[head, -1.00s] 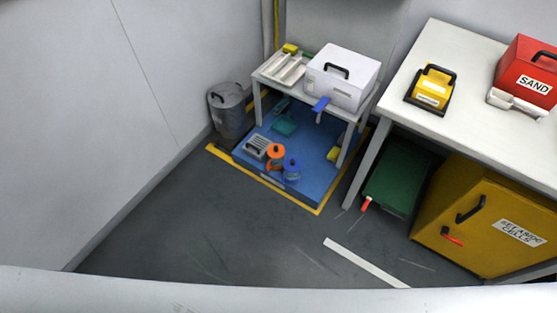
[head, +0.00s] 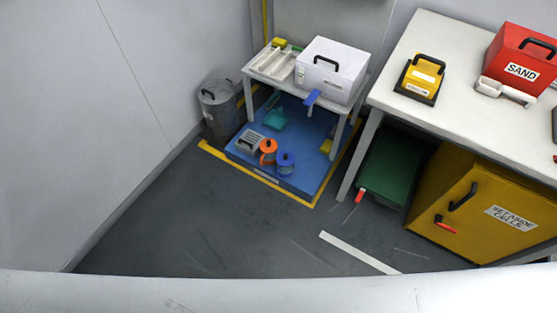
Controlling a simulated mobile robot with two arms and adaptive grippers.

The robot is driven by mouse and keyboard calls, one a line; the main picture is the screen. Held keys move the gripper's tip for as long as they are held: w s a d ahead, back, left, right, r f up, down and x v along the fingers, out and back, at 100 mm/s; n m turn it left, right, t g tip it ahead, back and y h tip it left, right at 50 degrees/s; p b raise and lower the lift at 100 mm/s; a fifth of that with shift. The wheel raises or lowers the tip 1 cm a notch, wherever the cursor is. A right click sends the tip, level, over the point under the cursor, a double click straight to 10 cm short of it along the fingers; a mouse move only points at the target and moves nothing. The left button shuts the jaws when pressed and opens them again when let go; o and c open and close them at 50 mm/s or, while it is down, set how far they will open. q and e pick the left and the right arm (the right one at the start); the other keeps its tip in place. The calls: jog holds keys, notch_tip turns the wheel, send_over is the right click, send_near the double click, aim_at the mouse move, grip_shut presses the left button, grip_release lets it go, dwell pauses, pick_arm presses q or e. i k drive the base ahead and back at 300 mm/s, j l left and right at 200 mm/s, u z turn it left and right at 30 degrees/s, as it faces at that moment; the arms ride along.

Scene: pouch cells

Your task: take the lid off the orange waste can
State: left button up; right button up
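The orange waste can (head: 268,154) is small in the head view and stands on the blue mat (head: 316,172) on the floor, left of the middle of the picture. Its top is orange; at this size I cannot make out the edge between lid and can. A blue can (head: 285,163) stands close to its right, slightly nearer to me. Neither of my grippers is in view, and nothing touches the orange can.
A small table (head: 256,73) with a white box (head: 331,68) stands over the mat's back part. A grey bin (head: 219,107) is by the left wall. A white workbench (head: 468,50), a green box (head: 389,170) and a yellow cabinet (head: 462,210) are right.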

aim_at(269, 145)
jog(key=z, duration=0.55)
jog(key=i+j+z, duration=0.15)
jog(key=j+z, duration=0.15)
jog(key=i+j+z, duration=0.15)
jog(key=j+z, duration=0.15)
jog(key=j, duration=0.15)
jog(key=i+j+z, duration=0.1)
jog(key=j+z, duration=0.2)
jog(key=j, duration=0.1)
